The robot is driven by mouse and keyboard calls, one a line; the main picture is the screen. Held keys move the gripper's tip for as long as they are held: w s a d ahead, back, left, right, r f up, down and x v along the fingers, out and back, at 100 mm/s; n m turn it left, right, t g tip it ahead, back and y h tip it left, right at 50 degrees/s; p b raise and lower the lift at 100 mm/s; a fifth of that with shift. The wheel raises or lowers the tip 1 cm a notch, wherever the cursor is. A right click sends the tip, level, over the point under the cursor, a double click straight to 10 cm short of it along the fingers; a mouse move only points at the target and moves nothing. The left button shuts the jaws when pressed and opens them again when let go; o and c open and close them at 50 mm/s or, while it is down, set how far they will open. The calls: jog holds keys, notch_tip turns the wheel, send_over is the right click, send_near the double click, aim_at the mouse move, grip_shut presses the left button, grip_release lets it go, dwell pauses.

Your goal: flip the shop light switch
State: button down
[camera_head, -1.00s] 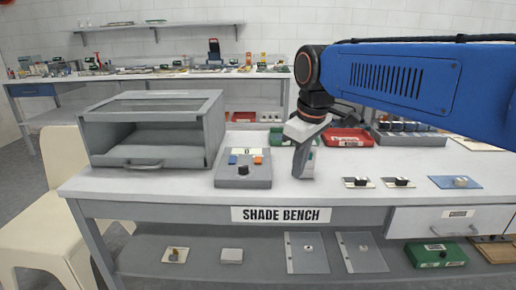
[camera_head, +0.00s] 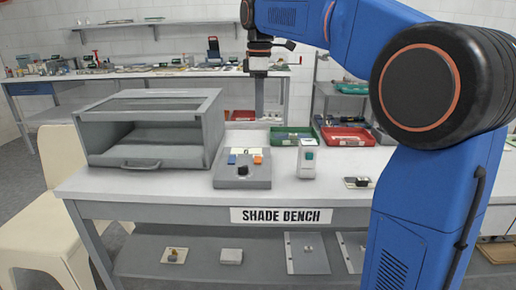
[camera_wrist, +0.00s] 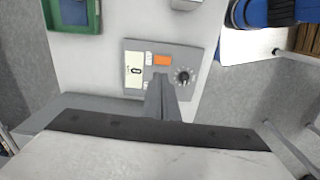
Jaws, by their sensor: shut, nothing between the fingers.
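No label that I can read marks a shop light switch. A small pale upright box (camera_head: 307,160) with a teal-green rocker-like part stands on the bench, and may be it. A grey control box (camera_head: 243,174) left of it has blue and orange buttons, a display reading 0 and a black knob. It also shows in the wrist view (camera_wrist: 172,62), where my fingers cover its lower part. My gripper (camera_head: 260,113) is shut and empty, raised behind the control box and left of the pale box.
A grey glass-topped cabinet (camera_head: 150,130) stands left on the bench. A green tray (camera_head: 290,138) and a red tray (camera_head: 347,138) lie behind. A small plate (camera_head: 358,183) with a part lies to the right. A cream chair (camera_head: 45,200) is at left.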

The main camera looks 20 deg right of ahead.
jog(key=shift+w+a+r, duration=0.1)
jog(key=shift+w+a, duration=0.05)
jog(key=shift+w, duration=0.25)
jog(key=shift+s+r, duration=0.1)
jog(key=shift+s, duration=0.1)
jog(key=shift+s+a+r, duration=0.15)
jog(key=shift+s+a, duration=0.1)
jog(key=shift+s, duration=0.3)
notch_tip(320, 180, up, 14)
jog(key=s, duration=0.2)
jog(key=shift+a, duration=0.25)
dwell(0.5)
